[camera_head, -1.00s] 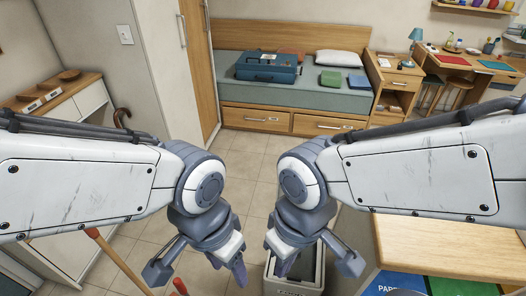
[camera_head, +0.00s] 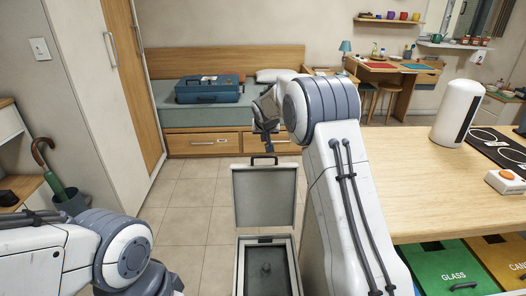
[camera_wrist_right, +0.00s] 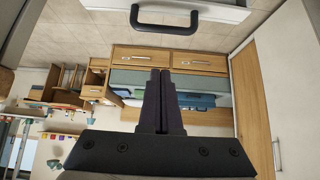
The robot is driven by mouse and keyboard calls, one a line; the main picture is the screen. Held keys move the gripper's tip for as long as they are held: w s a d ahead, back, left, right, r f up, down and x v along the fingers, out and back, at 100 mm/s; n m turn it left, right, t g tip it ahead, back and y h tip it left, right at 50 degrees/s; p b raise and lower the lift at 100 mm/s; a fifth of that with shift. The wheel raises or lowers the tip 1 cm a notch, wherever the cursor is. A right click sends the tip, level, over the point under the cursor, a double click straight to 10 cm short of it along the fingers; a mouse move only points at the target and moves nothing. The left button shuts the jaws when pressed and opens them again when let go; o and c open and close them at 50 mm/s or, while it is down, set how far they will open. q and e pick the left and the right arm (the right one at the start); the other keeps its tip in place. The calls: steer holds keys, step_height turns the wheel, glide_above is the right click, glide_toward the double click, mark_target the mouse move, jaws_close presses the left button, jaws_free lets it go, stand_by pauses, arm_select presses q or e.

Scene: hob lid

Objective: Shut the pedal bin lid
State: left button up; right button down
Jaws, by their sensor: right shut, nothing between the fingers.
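The pedal bin (camera_head: 240,270) stands on the floor at the bottom middle of the head view, its dark inside showing. Its grey lid (camera_head: 264,195) stands up, open, at the far side, with a black handle (camera_head: 263,158) on its top edge. The handle also shows at the top of the right wrist view (camera_wrist_right: 165,24). My right gripper (camera_head: 269,149) is shut and empty, just above and beside the handle in the picture; its closed fingers (camera_wrist_right: 160,75) point toward the handle's side, apart from it. My left arm shows at lower left; its fingers are out of view.
An umbrella stand (camera_head: 70,203) is at left. Tiled floor (camera_head: 195,195) is free left of the bin.

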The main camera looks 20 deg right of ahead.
steer(key=shift+w+d+f+b, duration=0.15)
steer(key=shift+w+f, duration=0.15)
steer(key=shift+f, duration=0.85)
steer(key=shift+w+a+f+b, duration=0.15)
steer(key=shift+w+f, duration=0.1)
steer(key=shift+f, duration=0.95)
steer(key=shift+w+d+f+b, duration=0.15)
steer(key=shift+w+f, duration=0.15)
steer(key=shift+f, duration=0.85)
